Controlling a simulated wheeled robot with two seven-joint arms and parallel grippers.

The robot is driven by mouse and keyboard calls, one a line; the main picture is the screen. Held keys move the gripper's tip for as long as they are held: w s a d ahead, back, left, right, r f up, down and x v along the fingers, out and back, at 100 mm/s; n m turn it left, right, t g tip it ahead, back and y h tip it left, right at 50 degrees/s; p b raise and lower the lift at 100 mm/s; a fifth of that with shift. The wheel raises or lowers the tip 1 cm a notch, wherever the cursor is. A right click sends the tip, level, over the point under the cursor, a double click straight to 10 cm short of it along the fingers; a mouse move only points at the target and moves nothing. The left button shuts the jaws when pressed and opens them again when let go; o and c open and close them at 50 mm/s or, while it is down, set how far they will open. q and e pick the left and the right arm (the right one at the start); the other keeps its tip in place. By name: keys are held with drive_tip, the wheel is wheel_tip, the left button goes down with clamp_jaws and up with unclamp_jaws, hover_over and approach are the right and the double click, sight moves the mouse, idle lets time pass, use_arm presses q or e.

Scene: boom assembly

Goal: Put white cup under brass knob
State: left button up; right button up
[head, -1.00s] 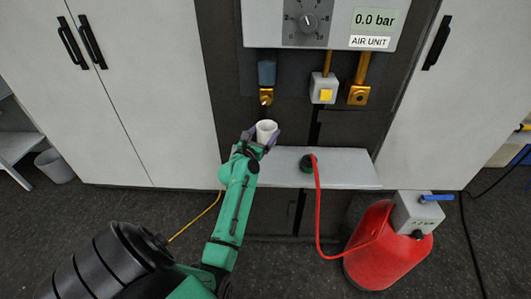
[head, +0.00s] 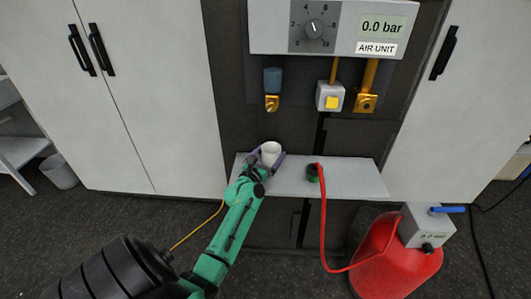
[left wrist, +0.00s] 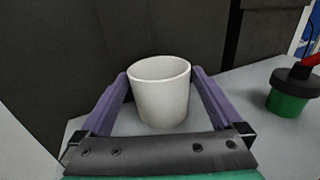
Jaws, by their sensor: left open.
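The white cup (head: 270,152) stands upright at the left end of the grey shelf, below the brass knob (head: 271,103) and lined up with it in the head view. The knob sits under a blue-grey bowl (head: 272,80) on the air unit. My left gripper (head: 266,158) is open, its purple fingers on both sides of the cup. In the left wrist view the cup (left wrist: 160,95) is between the fingers, with gaps on both sides. The knob is not in the left wrist view. My right gripper is not in view.
The shelf (head: 350,180) also bears a black and green fitting (head: 313,172) with a red hose, right of the cup. The hose runs to a red tank (head: 400,260). A yellow-button box (head: 330,97) and another brass fitting (head: 366,103) hang to the right of the knob.

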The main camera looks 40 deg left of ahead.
use_arm(q)
drive_tip(key=v, duration=1.2)
